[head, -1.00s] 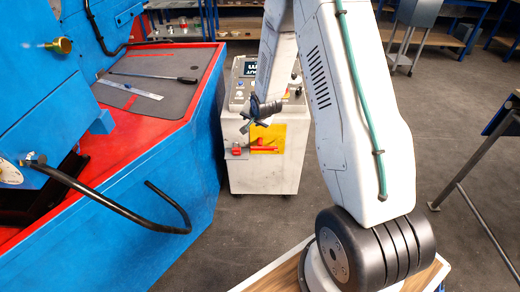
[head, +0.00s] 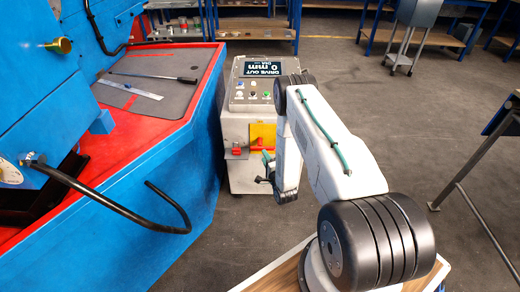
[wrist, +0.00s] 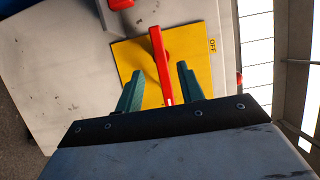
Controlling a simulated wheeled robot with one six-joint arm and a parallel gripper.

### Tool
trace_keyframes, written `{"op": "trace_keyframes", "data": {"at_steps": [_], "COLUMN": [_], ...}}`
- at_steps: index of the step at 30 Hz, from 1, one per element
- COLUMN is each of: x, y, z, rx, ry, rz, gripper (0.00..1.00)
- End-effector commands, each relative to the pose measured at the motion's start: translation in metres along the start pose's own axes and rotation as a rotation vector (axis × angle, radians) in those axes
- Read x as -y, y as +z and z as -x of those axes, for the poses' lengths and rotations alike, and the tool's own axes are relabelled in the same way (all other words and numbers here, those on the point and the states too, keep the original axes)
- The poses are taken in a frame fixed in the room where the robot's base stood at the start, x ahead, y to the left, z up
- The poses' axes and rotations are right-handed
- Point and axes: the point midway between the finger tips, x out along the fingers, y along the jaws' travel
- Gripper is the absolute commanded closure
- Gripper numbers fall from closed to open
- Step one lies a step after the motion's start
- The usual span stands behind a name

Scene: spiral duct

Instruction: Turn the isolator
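The isolator is a red handle (wrist: 160,62) on a yellow plate (wrist: 128,55), fixed to the face of a grey control cabinet. In the wrist view the handle runs lengthwise between my two green fingers, and the word OFF shows at the plate's right edge. My gripper (wrist: 160,88) is open, with one finger on each side of the handle and a gap to both; I cannot tell how deep the fingers reach. In the head view my gripper (head: 266,168) is beside the yellow plate (head: 262,134), partly hidden by my arm.
The cabinet's display (head: 263,69) reads DRIVE OUT 0 mm above several buttons. A second red part (head: 236,150) sits left of the plate. A blue machine with a red top (head: 150,150) stands close on the left, with a black curved bar (head: 115,208) jutting out.

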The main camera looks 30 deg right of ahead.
Motion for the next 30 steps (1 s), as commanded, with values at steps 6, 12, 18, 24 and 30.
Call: {"op": "trace_keyframes", "data": {"at_steps": [6, 12, 18, 24, 30], "x": [0.001, 0.001, 0.001, 0.001, 0.001], "y": [0.000, 0.001, 0.000, 0.000, 0.000], "z": [-0.035, -0.062, -0.071, -0.071, -0.071], "rx": [0.000, 0.001, 0.000, 0.000, 0.000], "ry": [-0.002, 0.000, 0.002, 0.002, 0.002], "rz": [0.002, 0.002, 0.002, 0.002, 0.003], "gripper": [0.62, 0.62, 0.62, 0.62, 1.00]}}
